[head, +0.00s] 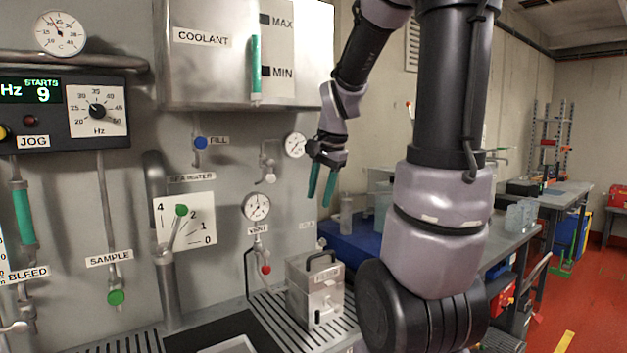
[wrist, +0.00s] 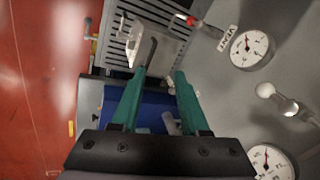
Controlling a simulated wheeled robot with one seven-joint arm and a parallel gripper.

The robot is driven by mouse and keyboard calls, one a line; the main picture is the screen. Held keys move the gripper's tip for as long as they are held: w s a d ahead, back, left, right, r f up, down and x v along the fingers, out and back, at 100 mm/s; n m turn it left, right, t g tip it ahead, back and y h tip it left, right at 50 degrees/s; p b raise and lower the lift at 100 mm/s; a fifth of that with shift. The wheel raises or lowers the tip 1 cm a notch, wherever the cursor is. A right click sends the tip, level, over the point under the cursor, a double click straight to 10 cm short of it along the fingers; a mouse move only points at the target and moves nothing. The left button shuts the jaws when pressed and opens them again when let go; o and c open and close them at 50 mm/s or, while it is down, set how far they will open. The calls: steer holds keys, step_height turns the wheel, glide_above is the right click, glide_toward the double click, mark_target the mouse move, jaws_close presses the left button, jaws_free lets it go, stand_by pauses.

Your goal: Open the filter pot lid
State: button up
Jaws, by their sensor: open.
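The filter pot (head: 315,300) is a square metal box standing on the slatted grating at the panel's foot. In the wrist view, my open fingers (wrist: 160,73) point toward the pot (wrist: 170,47), whose black handle (wrist: 151,51) shows just beyond the left fingertip.
The wall panel carries a VENT gauge (head: 256,206) with a red-knobbed valve (head: 265,268) close left of the pot. A coolant tank (head: 215,75) hangs above. A blue bin (head: 350,243) stands behind the pot. The air between gripper and handle looks clear.

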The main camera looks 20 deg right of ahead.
steer(key=s+a+r+n+t, duration=0.1)
steer(key=s+a+r+n, duration=0.2)
steer(key=s+a+r, duration=0.1)
steer(key=shift+s+r, duration=0.2)
steer(key=shift+s, duration=0.25)
